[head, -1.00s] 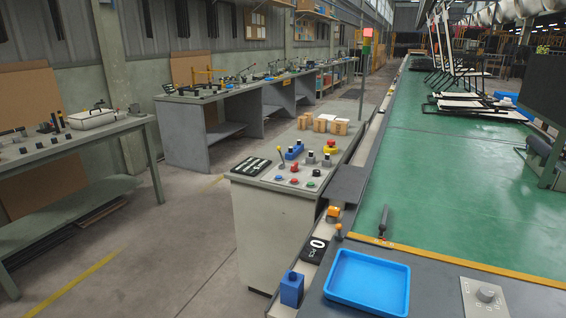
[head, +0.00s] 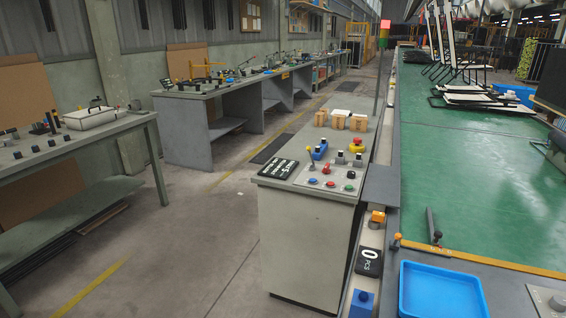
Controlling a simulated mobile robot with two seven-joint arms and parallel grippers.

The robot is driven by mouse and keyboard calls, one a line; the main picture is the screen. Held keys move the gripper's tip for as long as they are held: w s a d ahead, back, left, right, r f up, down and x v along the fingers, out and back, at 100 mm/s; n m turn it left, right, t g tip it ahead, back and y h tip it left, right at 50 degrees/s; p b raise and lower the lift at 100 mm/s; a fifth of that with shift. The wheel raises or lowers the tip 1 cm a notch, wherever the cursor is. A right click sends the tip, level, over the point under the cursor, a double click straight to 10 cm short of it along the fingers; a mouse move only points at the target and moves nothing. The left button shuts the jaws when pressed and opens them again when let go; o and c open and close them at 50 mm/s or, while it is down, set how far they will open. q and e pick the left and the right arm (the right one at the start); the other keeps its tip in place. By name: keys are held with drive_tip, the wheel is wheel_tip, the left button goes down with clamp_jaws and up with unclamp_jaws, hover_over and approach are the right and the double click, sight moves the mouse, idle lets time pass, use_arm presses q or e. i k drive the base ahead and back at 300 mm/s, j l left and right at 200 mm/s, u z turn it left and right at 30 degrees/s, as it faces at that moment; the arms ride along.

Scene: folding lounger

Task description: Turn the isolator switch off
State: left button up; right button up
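No switch in the head view is clearly labelled as the isolator, so I cannot tell which one it is. The grey control console (head: 308,232) stands in the middle, with buttons and switches on its sloped top. A red knob on a yellow base (head: 356,144) is at its back right. Small black-topped switches (head: 341,157) and a lever (head: 311,157) stand near it. A grey rotary knob (head: 557,303) on a light plate is cut off at the lower right corner. The switch positions are too small to read. Neither gripper is in view.
The green-topped conveyor table (head: 470,165) runs along the right, with a blue tray (head: 440,292) at its near end. A workbench (head: 75,150) stands at left and a longer bench (head: 190,125) behind. Cardboard boxes (head: 338,121) sit on the console's far end. The floor left of the console is clear.

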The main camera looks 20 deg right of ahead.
sight(327, 171)
drive_tip(key=i+j+u, duration=0.2)
drive_tip(key=u, duration=0.15)
drive_tip(key=i+j+u, duration=0.15)
drive_tip(key=u, duration=0.15)
drive_tip(key=i+j+u, duration=0.1)
drive_tip(key=i+u, duration=0.25)
drive_tip(key=i+j+z, duration=0.1)
drive_tip(key=i, duration=0.4)
drive_tip(key=i+j+z, duration=0.15)
drive_tip(key=i, duration=0.35)
drive_tip(key=i+z, duration=0.2)
drive_tip(key=z, duration=0.2)
drive_tip(key=i+z, duration=0.15)
drive_tip(key=z, duration=0.3)
drive_tip(key=i+z, duration=0.2)
drive_tip(key=z, duration=0.2)
